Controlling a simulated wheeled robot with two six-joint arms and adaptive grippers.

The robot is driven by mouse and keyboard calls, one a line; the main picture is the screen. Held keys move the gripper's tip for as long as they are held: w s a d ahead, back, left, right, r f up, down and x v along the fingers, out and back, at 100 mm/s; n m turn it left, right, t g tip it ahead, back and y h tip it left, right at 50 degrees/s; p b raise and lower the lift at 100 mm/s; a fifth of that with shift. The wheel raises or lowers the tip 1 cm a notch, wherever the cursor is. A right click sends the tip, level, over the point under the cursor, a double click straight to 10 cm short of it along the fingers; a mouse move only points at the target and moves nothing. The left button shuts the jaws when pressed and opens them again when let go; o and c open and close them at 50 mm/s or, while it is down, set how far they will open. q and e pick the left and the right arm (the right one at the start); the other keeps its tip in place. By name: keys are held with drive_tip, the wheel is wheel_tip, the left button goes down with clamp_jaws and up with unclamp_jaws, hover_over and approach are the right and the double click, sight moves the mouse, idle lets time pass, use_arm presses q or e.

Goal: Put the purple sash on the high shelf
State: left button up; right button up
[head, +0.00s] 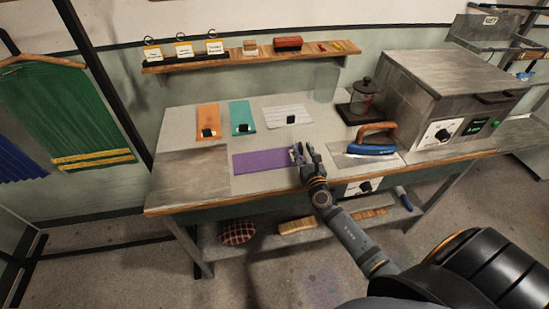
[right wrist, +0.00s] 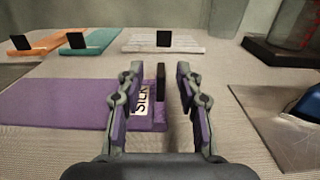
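The purple sash (head: 262,161) lies flat on the table, its long side running left to right. In the right wrist view the sash (right wrist: 60,104) has a white "SILK" label (right wrist: 142,98) and a small upright black block (right wrist: 161,83) at its right end. My right gripper (head: 304,150) is at that end. In the right wrist view its two fingers (right wrist: 161,92) stand apart, with the black block showing in the gap; contact cannot be told. The high shelf (head: 250,60) is a wooden wall shelf behind the table. My left gripper is out of view.
Orange (head: 207,118), teal (head: 242,113) and pale (head: 275,115) cloths lie behind the sash. An iron (head: 371,148) and a grey box oven (head: 435,95) stand to the right. The shelf holds tagged rings (head: 183,48) at left and a red block (head: 288,43).

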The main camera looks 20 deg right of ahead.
sight(301, 144)
drive_tip(key=x, duration=0.3)
drive_tip(key=shift+w+f, duration=0.15)
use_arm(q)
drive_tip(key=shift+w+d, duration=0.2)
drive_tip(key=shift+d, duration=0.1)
use_arm(e)
drive_tip(key=shift+c, duration=1.2)
clamp_jaws()
